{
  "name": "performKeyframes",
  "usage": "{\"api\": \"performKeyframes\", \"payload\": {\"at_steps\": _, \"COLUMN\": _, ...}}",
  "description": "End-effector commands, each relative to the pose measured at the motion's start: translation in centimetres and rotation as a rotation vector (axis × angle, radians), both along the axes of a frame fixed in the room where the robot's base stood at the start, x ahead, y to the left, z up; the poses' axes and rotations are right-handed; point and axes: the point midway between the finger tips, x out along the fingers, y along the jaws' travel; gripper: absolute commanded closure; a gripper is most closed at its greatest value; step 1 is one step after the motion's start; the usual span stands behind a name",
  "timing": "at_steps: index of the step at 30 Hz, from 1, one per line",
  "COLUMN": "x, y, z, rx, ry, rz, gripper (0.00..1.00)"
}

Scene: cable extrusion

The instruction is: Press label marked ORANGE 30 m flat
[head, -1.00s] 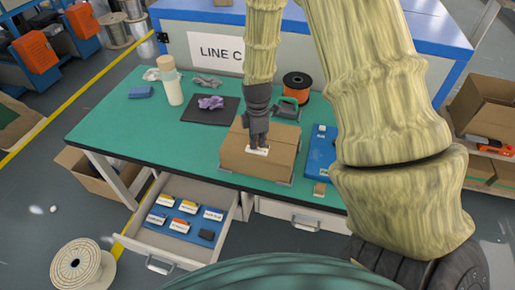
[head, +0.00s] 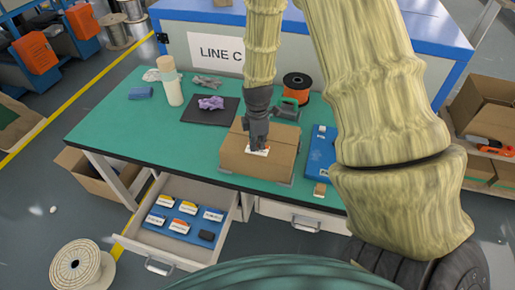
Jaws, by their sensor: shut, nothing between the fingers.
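A white label (head: 257,150) lies on the top of a brown cardboard box (head: 272,167) on the green workbench. My gripper (head: 258,143) points down at the label from above, its fingers shut and empty. The fingertips are at or just over the label and cover part of it. I cannot tell whether they touch it. The label's print is too small to read, and a bit of orange shows at its edge.
An open drawer (head: 150,240) holds several small labelled items on a blue mat. A black-and-orange spool (head: 296,84), a dark pad with a purple cloth (head: 210,103), a bottle (head: 172,88) and a blue board (head: 318,150) surround the box.

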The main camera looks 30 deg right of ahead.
Motion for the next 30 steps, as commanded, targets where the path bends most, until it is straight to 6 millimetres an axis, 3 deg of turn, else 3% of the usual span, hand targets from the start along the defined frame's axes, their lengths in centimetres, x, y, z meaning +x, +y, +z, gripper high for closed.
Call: {"api": "performKeyframes", "payload": {"at_steps": 30, "x": 0.0, "y": 0.0, "z": 8.1, "rx": 0.000, "ry": 0.001, "rz": 0.000, "gripper": 1.00}}
